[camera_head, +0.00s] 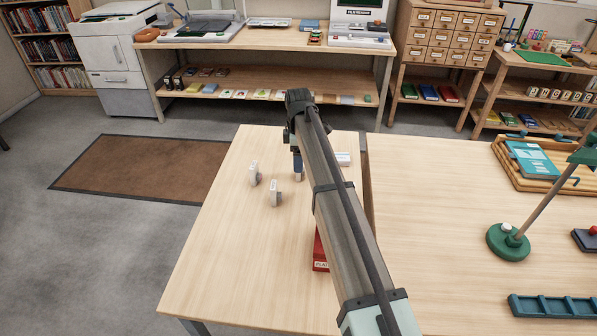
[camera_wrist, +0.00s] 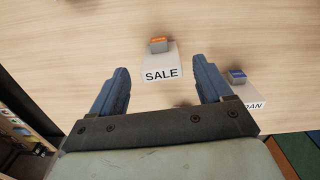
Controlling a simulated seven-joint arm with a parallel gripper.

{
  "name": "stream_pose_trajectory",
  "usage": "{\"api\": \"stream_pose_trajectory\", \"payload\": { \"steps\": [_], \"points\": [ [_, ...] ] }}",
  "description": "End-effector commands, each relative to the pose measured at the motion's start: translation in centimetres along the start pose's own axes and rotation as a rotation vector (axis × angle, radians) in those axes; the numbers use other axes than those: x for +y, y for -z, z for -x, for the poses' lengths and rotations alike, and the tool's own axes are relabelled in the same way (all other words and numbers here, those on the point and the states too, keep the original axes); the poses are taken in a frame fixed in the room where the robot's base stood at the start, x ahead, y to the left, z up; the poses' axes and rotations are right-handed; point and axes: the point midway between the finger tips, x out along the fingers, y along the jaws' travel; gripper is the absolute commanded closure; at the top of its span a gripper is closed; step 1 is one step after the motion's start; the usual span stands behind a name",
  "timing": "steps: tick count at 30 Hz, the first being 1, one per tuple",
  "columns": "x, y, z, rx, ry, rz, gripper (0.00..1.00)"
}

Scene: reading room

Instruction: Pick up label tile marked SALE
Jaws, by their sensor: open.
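The SALE tile (camera_wrist: 161,62) is a white wedge with black letters on its front and an orange block on top. It stands upright on the pale wood table in the wrist view. My gripper (camera_wrist: 160,76) is open, with one blue finger to each side of the tile's near part in the picture; I see no contact. A second white tile (camera_wrist: 241,90) with a blue block stands to the right, its word partly hidden by the right finger and reading "OAN". In the head view my arm covers much of this area, and I cannot tell which piece is SALE.
In the head view, two small whitish pieces (camera_head: 254,173) (camera_head: 275,193) stand left of my gripper. A white block (camera_head: 343,159) lies to its right, and a red object (camera_head: 319,257) is partly behind my arm. The table's front left is clear.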

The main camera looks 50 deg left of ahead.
Motion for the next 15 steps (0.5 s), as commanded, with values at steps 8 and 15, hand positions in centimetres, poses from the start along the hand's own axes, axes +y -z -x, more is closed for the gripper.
{"api": "stream_pose_trajectory", "payload": {
  "steps": [8, 15],
  "points": [
    [-0.3, -0.1, -3.3, 0.0, 0.002, 0.0, 0.21],
    [-0.2, -0.1, -4.9, 0.0, 0.0, -0.001, 0.21]
  ]
}}
